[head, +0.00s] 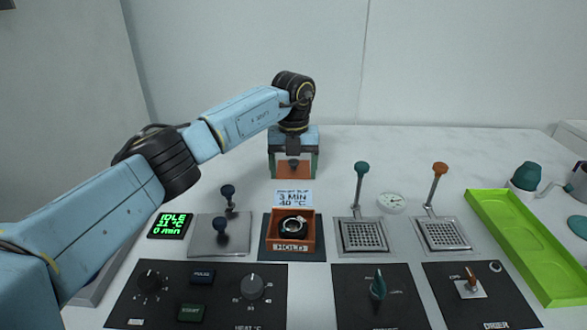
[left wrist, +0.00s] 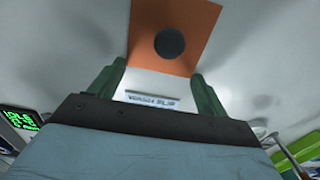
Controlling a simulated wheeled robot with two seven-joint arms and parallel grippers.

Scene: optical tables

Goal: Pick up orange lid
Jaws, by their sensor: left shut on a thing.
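The orange lid (head: 293,171) is a flat square with a dark round knob, between the fingers of my left gripper (head: 293,163). The gripper is shut on it, behind the open box. The left wrist view shows the lid (left wrist: 190,20) and its dark knob (left wrist: 170,42) beyond the green fingertips (left wrist: 155,88). A white strip with small print (left wrist: 150,100) lies between the fingers there. The orange-brown box marked HOLD (head: 291,247) stands open, with a black ring-shaped item (head: 293,226) inside. My right gripper is not in view.
A card (head: 293,198) reading 3 MIN 40 °C stands behind the box. Two levers, teal (head: 361,170) and orange (head: 440,170), rise to its right. A green tray (head: 525,245) lies far right. Black control panels (head: 200,295) line the front. The table behind is clear.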

